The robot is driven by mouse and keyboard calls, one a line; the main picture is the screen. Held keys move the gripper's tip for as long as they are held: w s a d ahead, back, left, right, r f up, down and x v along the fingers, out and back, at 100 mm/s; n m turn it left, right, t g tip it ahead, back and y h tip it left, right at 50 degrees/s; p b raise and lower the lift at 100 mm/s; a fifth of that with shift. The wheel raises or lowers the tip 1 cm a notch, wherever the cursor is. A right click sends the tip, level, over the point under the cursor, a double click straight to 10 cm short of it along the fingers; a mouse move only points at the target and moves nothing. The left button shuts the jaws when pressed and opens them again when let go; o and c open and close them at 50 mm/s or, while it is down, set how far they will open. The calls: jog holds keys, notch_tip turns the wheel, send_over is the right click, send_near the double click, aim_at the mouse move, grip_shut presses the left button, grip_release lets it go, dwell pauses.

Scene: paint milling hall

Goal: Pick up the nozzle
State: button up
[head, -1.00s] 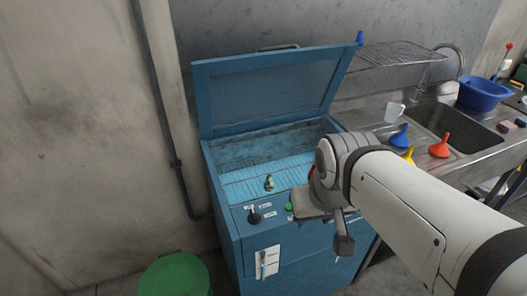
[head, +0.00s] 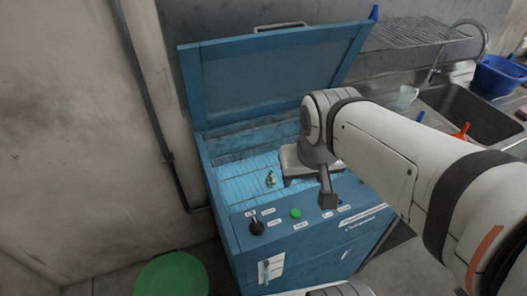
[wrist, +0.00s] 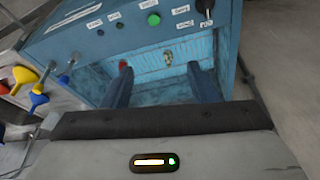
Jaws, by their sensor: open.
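The nozzle (head: 270,179) is a small brass-green piece standing on the ribbed light-blue floor of the open blue machine (head: 226,222). In the wrist view the nozzle (wrist: 168,57) shows between my two dark fingers, nearer the right one, and beyond their tips. My gripper (wrist: 159,68) is open and empty, its fingers apart and not touching the nozzle.
The raised lid (head: 270,85) stands behind the opening. The front panel carries a black knob (head: 256,227) and a green button (head: 295,213). A green bin (head: 172,275) is at the lower left. A sink (head: 470,112) with a blue basin (head: 497,76) is at the right.

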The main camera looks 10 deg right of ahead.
jog(key=shift+o, duration=0.9)
jog(key=w+f+m+h+b, duration=0.1)
jog(key=w+f+m+b, duration=0.1)
jog(key=w+f+b, duration=0.4)
jog(key=w+f, duration=0.4)
jog(key=w, duration=0.2)
jog(key=shift+d+m, duration=0.2)
jog(key=shift+m, duration=0.1)
jog(key=m+b, duration=0.2)
jog(key=b, duration=0.4)
send_over(270, 178)
jog(key=s+a, duration=0.1)
jog(key=s, duration=0.1)
jog(key=shift+t+h, duration=0.3)
jog(key=shift+h, duration=0.1)
notch_tip(270, 178, down, 17)
jog(key=shift+w+r, duration=0.15)
jog(key=x, duration=0.7)
jog(key=shift+f, duration=0.45)
jog(key=c, duration=1.1)
